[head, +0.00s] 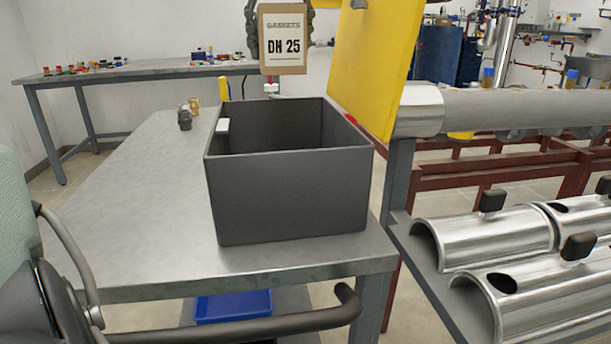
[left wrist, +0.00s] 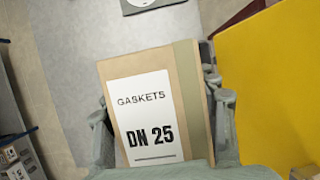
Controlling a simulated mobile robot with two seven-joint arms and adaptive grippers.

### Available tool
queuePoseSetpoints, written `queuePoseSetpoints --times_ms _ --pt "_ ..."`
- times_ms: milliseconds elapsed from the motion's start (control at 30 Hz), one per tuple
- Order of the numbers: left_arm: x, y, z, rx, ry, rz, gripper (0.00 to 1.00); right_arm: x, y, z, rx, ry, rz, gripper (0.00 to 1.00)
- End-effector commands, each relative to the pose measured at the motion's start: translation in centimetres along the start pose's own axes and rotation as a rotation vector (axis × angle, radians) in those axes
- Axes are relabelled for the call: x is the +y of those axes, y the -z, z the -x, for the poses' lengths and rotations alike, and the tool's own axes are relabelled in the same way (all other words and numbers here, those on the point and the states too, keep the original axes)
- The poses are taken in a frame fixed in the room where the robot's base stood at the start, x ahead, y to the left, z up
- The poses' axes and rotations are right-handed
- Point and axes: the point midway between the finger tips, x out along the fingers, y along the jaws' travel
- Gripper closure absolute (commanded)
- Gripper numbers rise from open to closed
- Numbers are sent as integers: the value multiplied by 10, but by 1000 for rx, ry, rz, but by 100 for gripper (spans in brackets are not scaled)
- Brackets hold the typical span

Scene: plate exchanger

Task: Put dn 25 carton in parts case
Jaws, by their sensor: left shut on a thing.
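The DN 25 carton (head: 282,50) is a flat brown box with a white "GASKETS DN 25" label. It is held upright at the top of the head view. My left gripper (head: 282,28) is shut on it, with a finger at each side edge. The left wrist view shows the carton (left wrist: 155,85) between the fingers of that gripper (left wrist: 162,122). The parts case (head: 290,197) is a dark grey open-topped box on the metal table. The carton appears above and behind the case's far rim. Part of the case floor is hidden by its front wall. My right gripper is not in view.
The metal table (head: 150,190) has free room left of the case. Small dark and brass fittings (head: 185,118) stand behind it. A yellow panel (head: 372,65) rises close to the right of the carton. Metal pipe shells (head: 485,235) lie on a rack at right.

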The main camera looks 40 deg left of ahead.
Motion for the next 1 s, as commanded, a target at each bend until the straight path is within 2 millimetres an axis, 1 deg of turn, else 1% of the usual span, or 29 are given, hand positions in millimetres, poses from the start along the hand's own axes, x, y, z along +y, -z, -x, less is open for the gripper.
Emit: queuePoseSetpoints --times_ms 67,167,400,500,600,767,833,1000 --pt "-2 5 -9 2 -1 2 74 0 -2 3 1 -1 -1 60" --pt "-2 14 -29 4 0 1 74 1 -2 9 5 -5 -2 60" --pt "-2 38 -88 5 0 1 74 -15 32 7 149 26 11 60" --pt "-2 46 -106 3 -1 1 74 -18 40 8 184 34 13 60" --pt "-2 50 -118 2 0 2 74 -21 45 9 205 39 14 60" --pt "-2 53 -127 -1 -1 3 74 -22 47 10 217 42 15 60" --pt "-2 56 -133 1 -1 2 74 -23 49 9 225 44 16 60" --pt "-2 67 -158 3 -1 1 74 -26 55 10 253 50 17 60"
